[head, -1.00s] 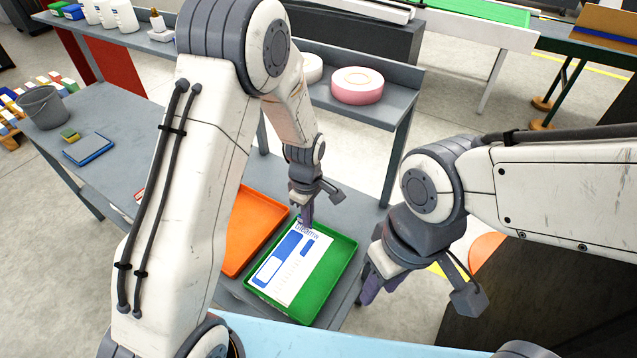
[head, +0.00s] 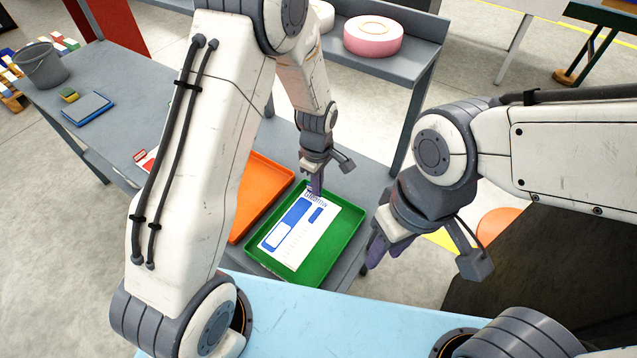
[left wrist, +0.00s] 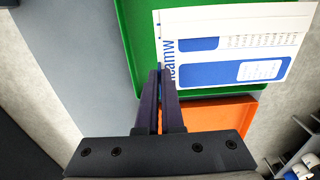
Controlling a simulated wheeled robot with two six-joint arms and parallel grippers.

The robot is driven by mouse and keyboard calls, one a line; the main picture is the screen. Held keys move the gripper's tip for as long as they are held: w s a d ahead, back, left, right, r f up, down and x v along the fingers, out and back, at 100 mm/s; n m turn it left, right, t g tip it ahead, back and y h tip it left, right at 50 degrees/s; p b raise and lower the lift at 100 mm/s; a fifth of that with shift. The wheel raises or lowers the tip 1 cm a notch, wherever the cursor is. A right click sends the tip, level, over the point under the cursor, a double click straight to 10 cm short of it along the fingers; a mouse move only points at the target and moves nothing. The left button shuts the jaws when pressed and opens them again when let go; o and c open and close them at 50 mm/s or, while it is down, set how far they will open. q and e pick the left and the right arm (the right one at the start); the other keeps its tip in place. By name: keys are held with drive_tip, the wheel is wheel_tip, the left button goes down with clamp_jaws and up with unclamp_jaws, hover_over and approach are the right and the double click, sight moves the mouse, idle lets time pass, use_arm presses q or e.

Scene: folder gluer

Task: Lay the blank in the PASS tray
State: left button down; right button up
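The blank (head: 300,232) is a flat white sheet with blue panels and print. In the head view it appears within the outline of the green tray (head: 340,252). My left gripper (head: 316,190) points down at the blank's far edge. In the left wrist view, its fingers (left wrist: 160,72) are close together on the edge of the blank (left wrist: 235,50). There the blank overlaps the green tray's rim (left wrist: 132,45), so it seems a little raised; exact contact with the tray floor is unclear. My right gripper (head: 384,248) hangs empty right of the tray, fingers apart.
An orange tray (head: 270,183) stands directly left of the green one. A grey bucket (head: 42,66), a blue pad (head: 88,108) and a small sponge (head: 68,95) are on the grey bench at left. A pink roll (head: 373,36) sits on the shelf behind.

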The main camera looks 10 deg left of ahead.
sight(317, 199)
use_arm(q)
drive_tip(key=shift+f+b, duration=1.95)
drive_tip(key=shift+f, duration=1.1)
drive_tip(key=shift+c, duration=1.7)
unclamp_jaws()
drive_tip(key=shift+r, duration=0.15)
drive_tip(key=shift+r+p, duration=3.35)
drive_tip(key=shift+r, duration=0.55)
